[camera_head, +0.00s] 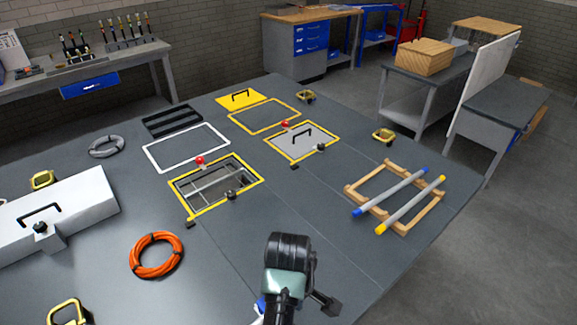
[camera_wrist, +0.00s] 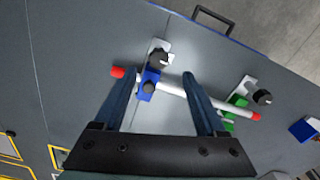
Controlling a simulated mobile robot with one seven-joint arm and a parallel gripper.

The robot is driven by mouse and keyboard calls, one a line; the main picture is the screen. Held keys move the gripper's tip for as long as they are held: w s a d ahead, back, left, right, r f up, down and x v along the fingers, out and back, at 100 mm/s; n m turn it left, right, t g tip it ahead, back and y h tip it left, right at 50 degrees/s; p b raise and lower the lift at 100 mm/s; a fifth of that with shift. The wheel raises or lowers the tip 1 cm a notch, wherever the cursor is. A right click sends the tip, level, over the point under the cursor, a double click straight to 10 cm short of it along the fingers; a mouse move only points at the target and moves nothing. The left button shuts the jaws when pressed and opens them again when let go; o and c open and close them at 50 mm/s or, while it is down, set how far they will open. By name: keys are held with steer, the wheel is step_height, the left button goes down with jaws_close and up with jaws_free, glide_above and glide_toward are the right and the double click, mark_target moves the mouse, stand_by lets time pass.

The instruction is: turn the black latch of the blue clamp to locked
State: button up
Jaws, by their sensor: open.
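In the wrist view, the blue clamp (camera_wrist: 153,77) sits around a white rod (camera_wrist: 176,87) with red ends. A dark round knob lies on its blue part. A black latch (camera_wrist: 158,58) sits on the light bracket just above the blue part; its exact turn is hard to read. My gripper (camera_wrist: 158,78) is open, one finger on each side of the blue clamp in the picture, with nothing held. Contact cannot be told. In the head view my arm covers most of this area, and my fingers are hidden.
A green clamp (camera_wrist: 234,112) with its own black latch (camera_wrist: 262,97) stands farther right on the rod. A black handle (camera_wrist: 214,19) stands at the panel's far edge. A blue block (camera_wrist: 303,130) lies right. In the head view, an orange hose coil (camera_head: 157,255) lies left of my arm.

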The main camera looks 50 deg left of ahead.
step_height(320, 180, down, 7)
steer(key=shift+r, duration=0.2)
jaws_close()
stand_by(0.4)
